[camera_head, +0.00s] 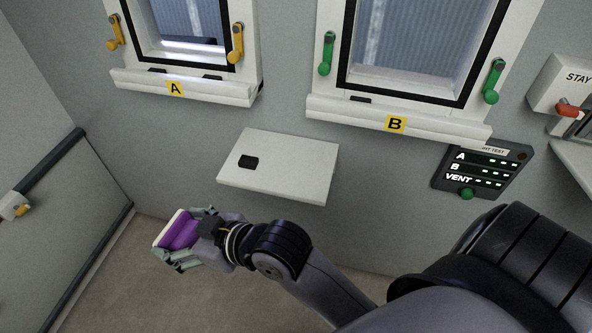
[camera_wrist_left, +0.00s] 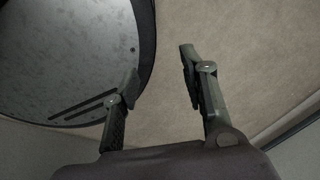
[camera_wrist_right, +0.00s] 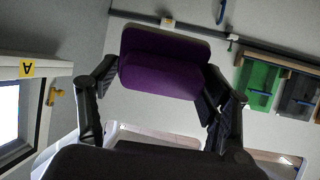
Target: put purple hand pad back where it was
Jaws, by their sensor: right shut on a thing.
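The purple hand pad (camera_head: 180,230) has a purple face on a pale backing. My right gripper (camera_head: 187,241) is shut on it and holds it in the air at the lower left of the head view. In the right wrist view, the pad (camera_wrist_right: 162,75) sits between the two fingers, gripped at its sides. My left gripper (camera_wrist_left: 160,62) shows only in the left wrist view. Its fingers are apart with nothing between them, above the beige floor. The place where the pad was kept cannot be made out for sure.
A white wall shelf (camera_head: 300,165) with a small black block (camera_head: 248,162) juts out right of the pad. Windows with sills A (camera_head: 190,90) and B (camera_head: 420,122) are above. A dark test panel (camera_head: 483,171) is at right. The right wrist view shows a green bin (camera_wrist_right: 257,82).

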